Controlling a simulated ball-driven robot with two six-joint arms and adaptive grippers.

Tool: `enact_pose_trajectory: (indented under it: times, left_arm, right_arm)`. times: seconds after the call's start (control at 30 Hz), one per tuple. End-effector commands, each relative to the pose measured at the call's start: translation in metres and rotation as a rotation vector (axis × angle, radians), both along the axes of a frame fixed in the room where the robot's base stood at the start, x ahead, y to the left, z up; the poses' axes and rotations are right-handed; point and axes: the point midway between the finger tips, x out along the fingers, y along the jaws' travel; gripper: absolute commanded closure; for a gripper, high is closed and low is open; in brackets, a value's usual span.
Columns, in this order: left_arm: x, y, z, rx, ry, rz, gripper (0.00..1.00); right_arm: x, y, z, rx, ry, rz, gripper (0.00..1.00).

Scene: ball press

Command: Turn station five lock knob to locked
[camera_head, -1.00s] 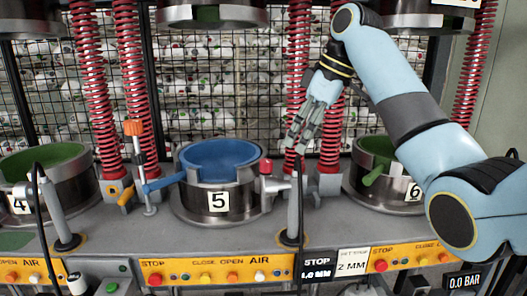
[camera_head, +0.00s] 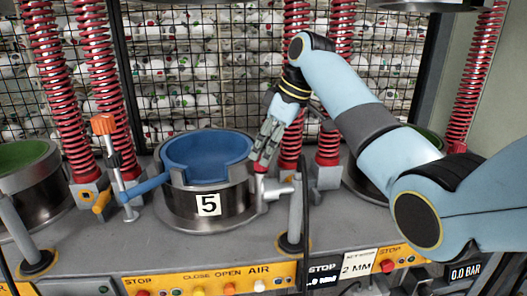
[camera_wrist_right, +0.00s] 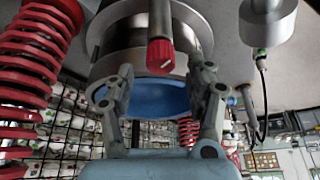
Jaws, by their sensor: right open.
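Station five is a steel ring (camera_head: 180,207) with a "5" label and a blue bowl (camera_head: 205,155) in it. Its red lock knob (camera_wrist_right: 161,56) shows in the right wrist view on the side of the steel ring, with a pale mark on its face. My right gripper (camera_wrist_right: 161,78) is open, with one finger on each side of the knob and visible space on both sides. In the head view the right gripper (camera_head: 264,152) is at the ring's right edge and largely hides the knob. My left gripper is not in view.
A blue handle (camera_head: 148,186) and an orange-topped post (camera_head: 104,125) stand left of station five. Red springs (camera_head: 329,95) rise behind it. A grey post (camera_head: 295,210) stands in front on the right. A yellow button panel (camera_head: 210,281) runs along the front.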

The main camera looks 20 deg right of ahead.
Motion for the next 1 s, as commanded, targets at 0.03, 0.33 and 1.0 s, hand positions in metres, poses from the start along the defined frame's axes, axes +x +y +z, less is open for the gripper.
enact_pose_trajectory:
  times: [0.03,0.33,1.0]
  left_arm:
    - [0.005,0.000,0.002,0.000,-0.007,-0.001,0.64]
    - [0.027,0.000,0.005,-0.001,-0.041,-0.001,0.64]
    - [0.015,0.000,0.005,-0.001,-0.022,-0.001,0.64]
  right_arm:
    - [0.002,0.002,-0.006,0.002,0.002,0.000,0.45]
    - [0.007,0.007,-0.022,0.000,-0.001,0.000,0.45]
    - [0.006,0.007,-0.022,0.000,0.000,-0.003,1.00]
